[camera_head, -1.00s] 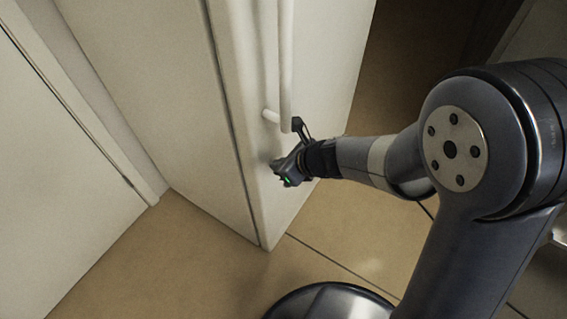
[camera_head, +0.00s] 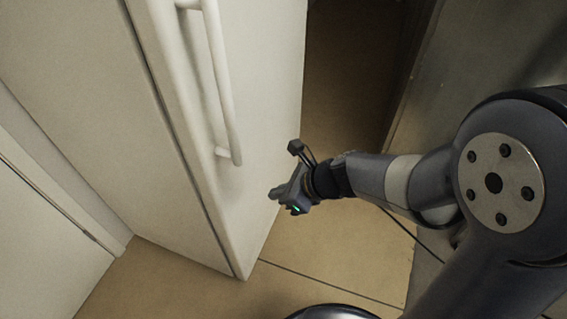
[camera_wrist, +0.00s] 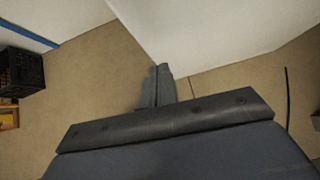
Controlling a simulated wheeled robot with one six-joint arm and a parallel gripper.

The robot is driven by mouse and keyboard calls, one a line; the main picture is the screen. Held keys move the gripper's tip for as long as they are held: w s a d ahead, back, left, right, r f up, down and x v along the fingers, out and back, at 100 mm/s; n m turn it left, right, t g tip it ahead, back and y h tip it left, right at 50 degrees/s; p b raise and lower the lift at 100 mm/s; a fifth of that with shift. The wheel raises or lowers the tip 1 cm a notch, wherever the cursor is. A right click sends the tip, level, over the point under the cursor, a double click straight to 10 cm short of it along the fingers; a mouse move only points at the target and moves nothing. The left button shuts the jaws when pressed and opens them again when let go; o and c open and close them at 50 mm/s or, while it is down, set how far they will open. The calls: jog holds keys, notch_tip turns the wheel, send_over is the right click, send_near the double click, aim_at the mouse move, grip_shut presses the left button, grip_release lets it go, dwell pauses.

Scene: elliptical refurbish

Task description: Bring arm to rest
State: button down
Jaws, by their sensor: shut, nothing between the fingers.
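My gripper (camera_head: 277,194) is at the end of my arm, in front of the white door panel of a tall cabinet or fridge (camera_head: 262,90). It is below and to the right of the long white handle (camera_head: 222,85) and apart from it. In the wrist view the two fingers of my gripper (camera_wrist: 158,72) lie together with nothing between them, over the floor and the lower edge of the white panel (camera_wrist: 210,35). Whether the fingertips touch the panel cannot be told.
Tan tiled floor (camera_head: 335,255) is open below my gripper. A grey surface (camera_head: 470,60) stands at the upper right. Another white panel (camera_head: 45,245) is at the lower left. In the wrist view a black crate (camera_wrist: 22,72) stands at the left edge.

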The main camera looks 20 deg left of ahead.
dwell(0.3)
jog(key=b, duration=0.4)
send_near(231, 198)
notch_tip(231, 198, down, 4)
jog(key=a, duration=0.3)
jog(key=shift+w+a+f, duration=0.1)
jog(key=shift+w+f, duration=0.05)
jog(key=shift+a, duration=0.55)
